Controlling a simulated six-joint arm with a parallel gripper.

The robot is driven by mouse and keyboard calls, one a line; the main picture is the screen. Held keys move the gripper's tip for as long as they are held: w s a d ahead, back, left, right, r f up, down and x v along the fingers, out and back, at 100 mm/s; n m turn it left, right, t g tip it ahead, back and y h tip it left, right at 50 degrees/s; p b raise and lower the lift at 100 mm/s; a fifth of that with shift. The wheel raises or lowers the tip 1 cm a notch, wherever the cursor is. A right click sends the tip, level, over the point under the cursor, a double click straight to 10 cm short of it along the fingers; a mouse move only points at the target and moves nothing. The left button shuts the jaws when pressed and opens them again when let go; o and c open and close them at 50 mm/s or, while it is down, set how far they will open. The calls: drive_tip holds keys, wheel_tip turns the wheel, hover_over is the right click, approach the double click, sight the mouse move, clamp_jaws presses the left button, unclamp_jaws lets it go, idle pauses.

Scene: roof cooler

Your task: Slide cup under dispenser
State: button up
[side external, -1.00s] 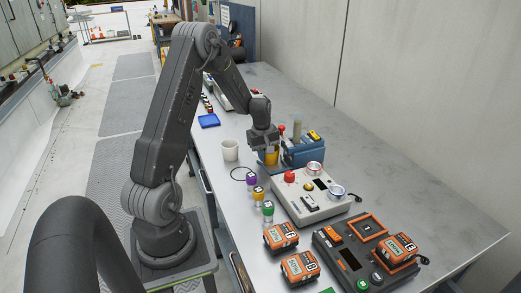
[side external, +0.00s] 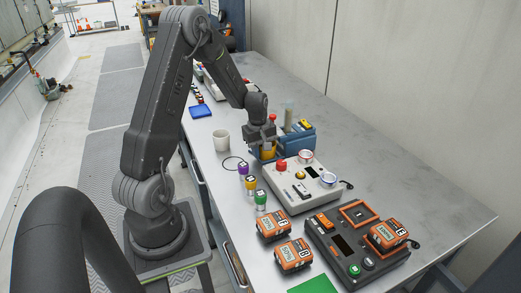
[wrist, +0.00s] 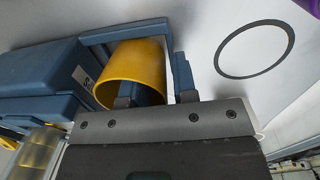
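The yellow cup (wrist: 133,72) sits within the blue frame of the dispenser (wrist: 118,30) in the wrist view. In the side view the cup (side external: 268,151) shows only partly, below my gripper, beside the blue dispenser (side external: 296,147). My gripper (wrist: 158,92) is right at the cup. One finger overlaps the cup's rim and the other stands along its right side. The fingers look apart, but I cannot tell whether they press on the cup. A black ring mark (wrist: 253,50) lies bare on the table, right of the cup in the wrist view.
A white cup (side external: 221,140) stands to the left. Purple, yellow and green-topped pieces (side external: 251,182) and a light grey control box (side external: 299,184) are close to the front. Orange blocks (side external: 291,254) and a dark box (side external: 345,243) stand nearer. The table's right side (side external: 395,180) is clear.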

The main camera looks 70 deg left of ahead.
drive_tip(key=shift+o, duration=1.3)
drive_tip(key=shift+r, duration=0.15)
wheel_tip(320, 180, up, 14)
drive_tip(key=shift+s+f, duration=0.2)
drive_tip(key=shift+s, duration=0.25)
drive_tip(key=s+d+r+m+t, duration=0.1)
drive_tip(key=s+d+r+m, duration=0.2)
drive_tip(key=d+m, duration=0.3)
drive_tip(key=s+d+r+m+t, duration=0.2)
drive_tip(key=s+d+m, duration=0.4)
drive_tip(key=d, duration=0.6)
drive_tip(key=s+d+r+m+t, duration=0.1)
drive_tip(key=s+d+r+m, duration=0.2)
drive_tip(key=d+m, duration=0.3)
drive_tip(key=s+d, duration=0.1)
drive_tip(key=d, duration=0.2)
drive_tip(key=shift+s+d+r+t, duration=0.15)
drive_tip(key=shift+s+r+t, duration=0.05)
drive_tip(key=shift+r+t, duration=0.2)
